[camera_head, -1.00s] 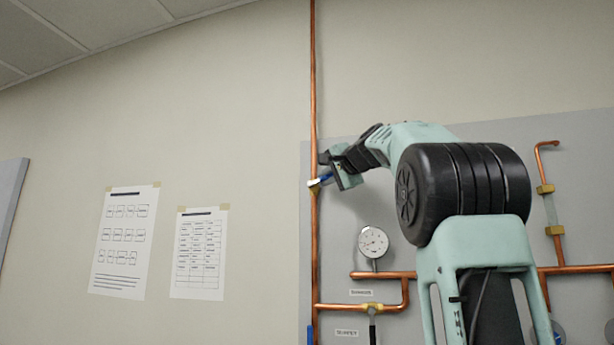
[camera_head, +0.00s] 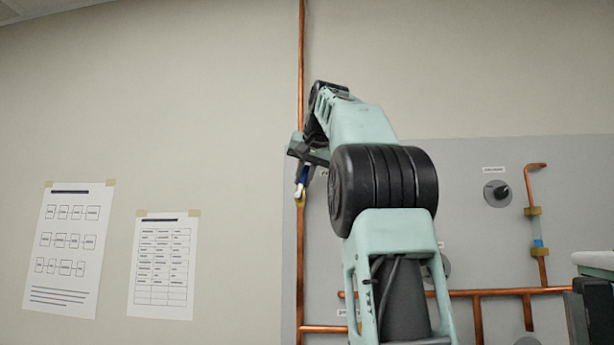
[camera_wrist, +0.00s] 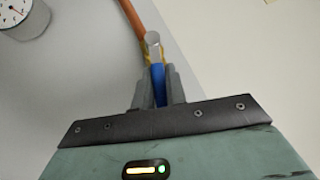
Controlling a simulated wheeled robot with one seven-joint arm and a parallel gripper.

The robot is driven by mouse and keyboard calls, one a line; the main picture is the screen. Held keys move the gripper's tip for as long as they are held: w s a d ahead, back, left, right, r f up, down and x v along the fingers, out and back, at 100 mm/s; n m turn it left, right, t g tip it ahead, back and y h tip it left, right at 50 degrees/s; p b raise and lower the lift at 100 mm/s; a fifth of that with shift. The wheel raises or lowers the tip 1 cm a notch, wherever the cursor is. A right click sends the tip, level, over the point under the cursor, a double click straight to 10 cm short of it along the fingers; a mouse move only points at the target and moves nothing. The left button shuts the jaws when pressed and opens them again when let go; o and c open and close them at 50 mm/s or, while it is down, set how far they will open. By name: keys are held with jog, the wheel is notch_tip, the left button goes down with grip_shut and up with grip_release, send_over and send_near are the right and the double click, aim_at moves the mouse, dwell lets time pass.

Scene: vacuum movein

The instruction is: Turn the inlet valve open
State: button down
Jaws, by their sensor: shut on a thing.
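The inlet valve has a brass body (camera_head: 300,199) on the vertical copper pipe at the left edge of the grey panel. Its blue lever handle (camera_head: 304,173) rises from the body, nearly in line with the pipe and tilted slightly right. My gripper (camera_head: 307,160) is shut on the handle. In the wrist view my gripper's fingers (camera_wrist: 158,85) stand on both sides of the blue handle (camera_wrist: 157,78), with the lever's pale end (camera_wrist: 152,38) and some brass beyond them. My gripper hides the handle's upper part in the head view.
The grey panel (camera_head: 465,220) carries copper pipes (camera_head: 465,293), a dark round knob (camera_head: 497,191) and another valve with a blue part (camera_head: 538,244). My arm covers the panel's middle. A dial gauge (camera_wrist: 15,12) shows in the wrist view. Two paper sheets hang on the wall at left.

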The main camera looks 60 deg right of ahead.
jog(key=shift+w+a+n+g+h, duration=0.2)
jog(key=shift+w+n+g, duration=0.2)
jog(key=shift+g, duration=0.25)
jog(key=shift+w+a+n+g+h, duration=0.1)
jog(key=shift+w+n+g+h, duration=0.1)
jog(key=shift+w+n+g, duration=0.35)
jog(key=shift+s, duration=0.2)
jog(key=c, duration=1.4)
grip_release()
jog(key=shift+c, duration=0.2)
jog(key=shift+a+r, duration=0.1)
jog(key=shift+r, duration=0.05)
